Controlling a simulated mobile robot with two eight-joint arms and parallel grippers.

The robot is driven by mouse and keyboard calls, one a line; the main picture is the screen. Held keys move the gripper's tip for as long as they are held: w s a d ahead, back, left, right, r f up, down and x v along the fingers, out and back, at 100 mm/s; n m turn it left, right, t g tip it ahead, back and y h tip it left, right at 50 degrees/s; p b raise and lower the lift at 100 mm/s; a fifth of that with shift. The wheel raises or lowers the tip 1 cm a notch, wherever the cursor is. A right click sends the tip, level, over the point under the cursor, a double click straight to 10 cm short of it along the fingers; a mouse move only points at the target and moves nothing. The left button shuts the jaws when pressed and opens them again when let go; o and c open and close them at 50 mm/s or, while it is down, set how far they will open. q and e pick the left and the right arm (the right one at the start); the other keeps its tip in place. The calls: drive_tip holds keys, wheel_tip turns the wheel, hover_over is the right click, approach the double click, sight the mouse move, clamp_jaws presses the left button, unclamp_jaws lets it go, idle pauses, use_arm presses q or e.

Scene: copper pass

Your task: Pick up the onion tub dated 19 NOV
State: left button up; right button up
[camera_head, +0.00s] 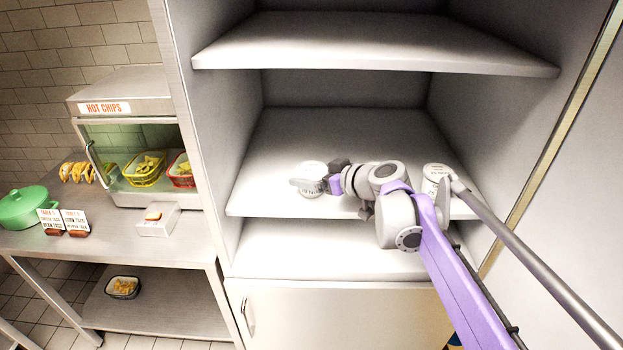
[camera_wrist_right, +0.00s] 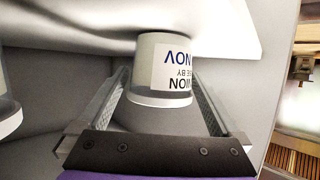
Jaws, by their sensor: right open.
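A small white tub (camera_head: 313,188) with a dark printed label stands on the middle shelf. In the wrist view this tub (camera_wrist_right: 160,60) appears upside down between the two fingers; its label shows NOV and USE BY, but the day number is not visible. My right gripper (camera_head: 318,176) is open around it, with a gap to the fingers at least on the left. My left gripper is not in view.
The middle shelf (camera_head: 265,150) is otherwise bare. An upper shelf (camera_head: 370,45) hangs above, and the cabinet wall (camera_head: 225,120) is at left. A steel counter (camera_head: 110,235) holds a hot chips case (camera_head: 120,92) and a green pot (camera_head: 24,208).

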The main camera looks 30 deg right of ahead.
drive_tip(key=shift+w+a+f, duration=0.1)
drive_tip(key=shift+w+f, duration=0.05)
drive_tip(key=shift+w, duration=0.1)
drive_tip(key=shift+s, duration=0.1)
drive_tip(key=c, duration=1.2)
